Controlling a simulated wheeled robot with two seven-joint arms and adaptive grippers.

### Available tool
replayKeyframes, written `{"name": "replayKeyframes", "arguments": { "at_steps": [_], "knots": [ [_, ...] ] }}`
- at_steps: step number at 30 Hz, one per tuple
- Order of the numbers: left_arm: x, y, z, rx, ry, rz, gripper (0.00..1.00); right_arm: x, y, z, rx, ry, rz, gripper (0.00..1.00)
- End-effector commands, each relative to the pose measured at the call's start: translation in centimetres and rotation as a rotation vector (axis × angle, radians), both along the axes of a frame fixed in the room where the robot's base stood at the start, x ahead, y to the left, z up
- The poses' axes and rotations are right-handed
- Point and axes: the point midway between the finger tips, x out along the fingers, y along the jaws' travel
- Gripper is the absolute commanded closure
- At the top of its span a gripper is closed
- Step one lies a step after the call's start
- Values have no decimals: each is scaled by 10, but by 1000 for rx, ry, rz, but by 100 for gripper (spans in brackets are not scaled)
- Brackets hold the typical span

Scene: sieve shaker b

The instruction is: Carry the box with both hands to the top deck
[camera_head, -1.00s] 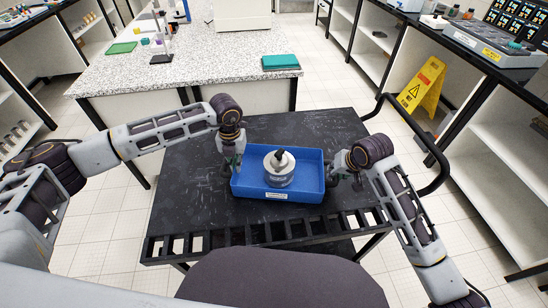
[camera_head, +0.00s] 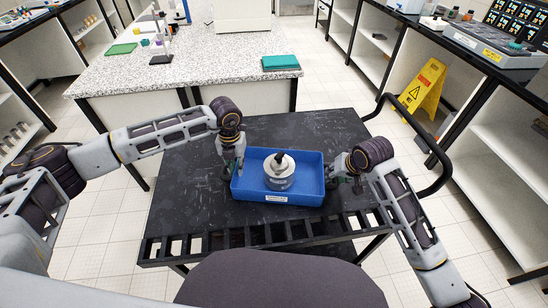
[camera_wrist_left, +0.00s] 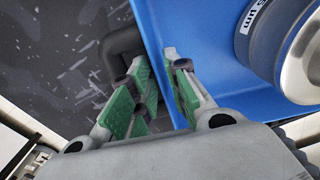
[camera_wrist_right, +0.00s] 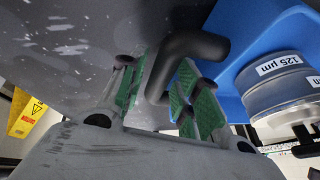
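The blue box (camera_head: 309,197) sits on the black cart top (camera_head: 190,195) with a sieve stack (camera_head: 279,180) inside. My left gripper (camera_head: 239,172) is at the box's left side; in the left wrist view its green-padded fingers (camera_wrist_left: 160,75) stand slightly apart beside the blue wall, over a dark handle (camera_wrist_left: 122,45). My right gripper (camera_head: 343,178) is at the right side. In the right wrist view its fingers (camera_wrist_right: 157,82) are apart, with the black handle (camera_wrist_right: 190,46) reaching between them and gaps showing. Part of each handle is hidden by fingers.
A speckled lab bench (camera_head: 210,70) stands beyond the cart, with a teal box (camera_head: 281,63) at its near corner. A yellow warning sign (camera_head: 422,88) stands right of the cart. Shelving lines both sides. The cart has a slotted front edge and bare room around the box.

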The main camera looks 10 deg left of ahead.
Motion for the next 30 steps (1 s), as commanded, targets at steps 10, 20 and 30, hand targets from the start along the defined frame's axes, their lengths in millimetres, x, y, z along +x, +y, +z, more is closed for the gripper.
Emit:
{"name": "replayKeyframes", "arguments": {
  "at_steps": [10,20,30],
  "knots": [
    [0,-1,1,-1,0,-1,73,0,1,0,1,0,1,60],
    [1,-1,19,-3,-2,-1,73,0,1,0,1,0,2,60],
    [1,-1,66,-2,-3,-2,73,0,1,0,1,0,2,60]
  ]
}}
